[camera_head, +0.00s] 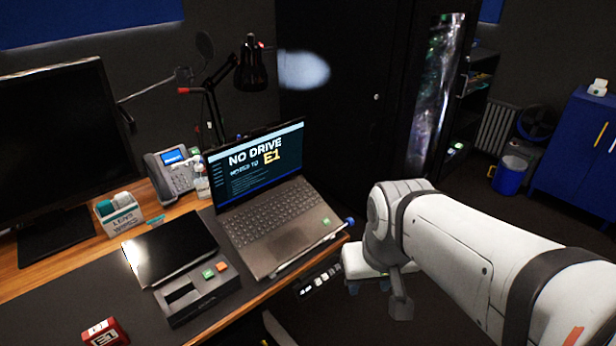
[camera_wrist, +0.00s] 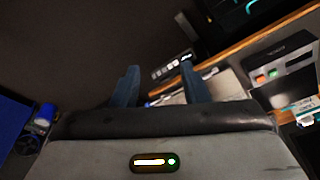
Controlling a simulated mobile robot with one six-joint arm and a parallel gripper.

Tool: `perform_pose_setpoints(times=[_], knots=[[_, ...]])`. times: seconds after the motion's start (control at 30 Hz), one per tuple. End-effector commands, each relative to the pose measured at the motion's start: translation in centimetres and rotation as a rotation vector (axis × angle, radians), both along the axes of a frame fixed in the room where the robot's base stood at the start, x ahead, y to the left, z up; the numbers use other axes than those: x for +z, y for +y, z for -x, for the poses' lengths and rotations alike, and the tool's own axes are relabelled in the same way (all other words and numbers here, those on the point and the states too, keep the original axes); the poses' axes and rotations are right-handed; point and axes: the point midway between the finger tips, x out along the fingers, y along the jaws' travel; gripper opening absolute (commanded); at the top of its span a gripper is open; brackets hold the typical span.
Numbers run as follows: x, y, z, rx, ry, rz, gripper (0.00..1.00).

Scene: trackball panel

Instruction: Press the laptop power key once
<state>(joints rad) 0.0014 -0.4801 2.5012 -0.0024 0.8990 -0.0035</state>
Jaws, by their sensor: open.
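The laptop (camera_head: 275,215) stands open on the desk in the head view. Its screen (camera_head: 262,160) is lit and reads "NO DRIVE" and "E1". A small green mark (camera_head: 326,222) shows on the laptop's front right palm rest. I cannot pick out the power key on the dark keyboard (camera_head: 270,215). My gripper (camera_wrist: 158,66) is open and empty in the wrist view, its two blue fingers apart. It is off the desk's edge, and its fingers are not seen in the head view, where my arm is to the right of the laptop.
Beside the laptop is a slotted device (camera_head: 197,293) with green and orange buttons, also in the wrist view (camera_wrist: 282,72). A phone (camera_head: 172,175), a dark monitor (camera_head: 65,140), a lens-wipes box (camera_head: 120,215) and a red box (camera_head: 103,333) are on the desk (camera_head: 40,312).

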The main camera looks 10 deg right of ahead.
Motion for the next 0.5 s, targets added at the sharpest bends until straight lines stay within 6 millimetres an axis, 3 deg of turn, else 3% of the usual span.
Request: perform_pose_setpoints(times=[0.5], knots=[[0.00,0.00,0.00,0.000,0.000,0.000,0.00]])
